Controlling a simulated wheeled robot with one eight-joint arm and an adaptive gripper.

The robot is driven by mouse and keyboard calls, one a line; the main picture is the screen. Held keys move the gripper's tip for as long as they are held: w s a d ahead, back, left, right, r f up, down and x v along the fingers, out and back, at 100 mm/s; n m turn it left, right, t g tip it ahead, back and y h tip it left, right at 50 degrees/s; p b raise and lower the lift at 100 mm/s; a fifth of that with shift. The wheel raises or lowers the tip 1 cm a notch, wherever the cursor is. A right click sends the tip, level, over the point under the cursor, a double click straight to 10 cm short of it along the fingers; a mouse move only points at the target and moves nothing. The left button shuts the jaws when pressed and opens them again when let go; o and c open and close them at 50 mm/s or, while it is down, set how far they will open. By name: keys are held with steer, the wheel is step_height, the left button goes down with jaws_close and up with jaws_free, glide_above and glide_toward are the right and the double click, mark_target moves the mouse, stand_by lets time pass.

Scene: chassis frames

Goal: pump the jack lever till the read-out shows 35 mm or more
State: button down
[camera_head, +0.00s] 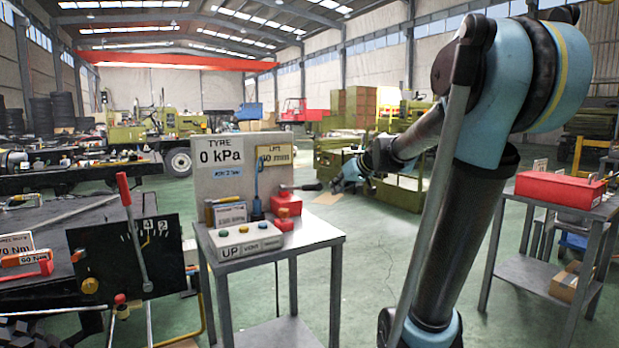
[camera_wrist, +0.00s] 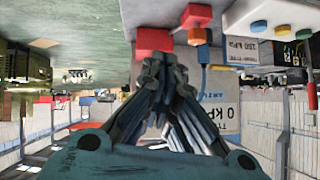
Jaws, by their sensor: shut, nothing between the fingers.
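A red jack-like block (camera_head: 286,205) stands on the right of the small grey table, with a grey lever (camera_head: 302,187) sticking out to the right, nearly level. Behind it, the yellow-framed LIFT read-out (camera_head: 275,157) shows a figure in mm; I read a final 0, but its first digit is unclear. My gripper (camera_head: 334,185) is near the lever's outer end; contact cannot be told. In the wrist view my gripper (camera_wrist: 160,62) is shut and empty, its fingertips close to a red part (camera_wrist: 153,40). The lever is not clearly visible there.
A tyre panel (camera_head: 222,178) reading 0 kPa stands behind a button box (camera_head: 240,240) marked UP. A blue upright stick (camera_head: 257,190) stands left of the block. A black lever board (camera_head: 130,255) is at left, a red case (camera_head: 560,189) at right.

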stand_by(0.8)
steer(key=s+d+f+m+g+h, duration=0.1)
steer(key=s+d+f, duration=0.3)
steer(key=s+f, duration=0.4)
steer(key=s+d+f+m+g+h, duration=0.2)
steer(key=s+d+f, duration=0.3)
steer(key=s, duration=0.9)
steer(key=s+d+f+m+g+h, duration=0.2)
steer(key=s+d+f+h, duration=0.2)
steer(key=s+f, duration=0.7)
steer(key=shift+s+d+g, duration=0.25)
steer(key=shift+d+g, duration=0.05)
